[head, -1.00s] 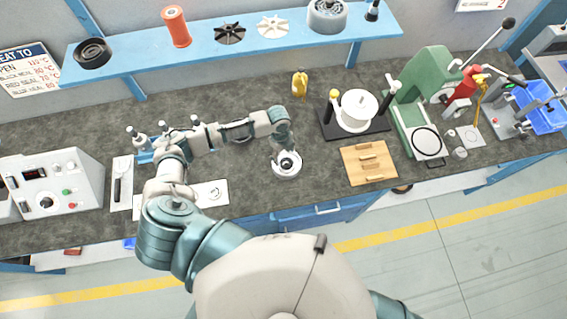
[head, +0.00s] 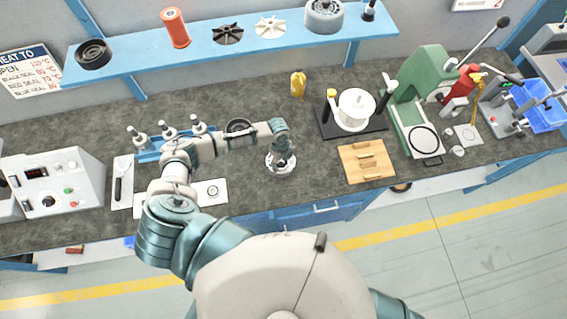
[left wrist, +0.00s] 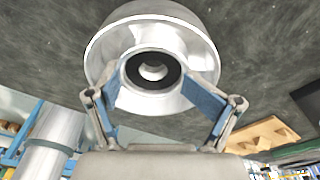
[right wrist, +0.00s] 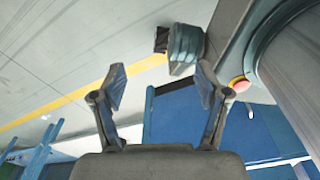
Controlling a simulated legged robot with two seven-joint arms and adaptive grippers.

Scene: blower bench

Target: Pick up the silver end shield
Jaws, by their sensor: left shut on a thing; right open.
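The silver end shield (head: 281,170) is at the middle of the bench, left of the wooden board. My left gripper (head: 282,160) is over it and covers part of its top. In the left wrist view the end shield (left wrist: 200,57) is a shiny round piece with a raised hub and a dark-ringed centre bore. The two blue-padded fingers of my left gripper (left wrist: 160,95) are shut on its hub, one on each side. I cannot tell whether its base touches the bench. My right gripper (right wrist: 160,90) is open and empty, above the floor beside the bench.
A yellow bottle (head: 298,84) stands behind. A black ring (head: 238,123) lies behind my left forearm. A control box (head: 70,170) stands at left.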

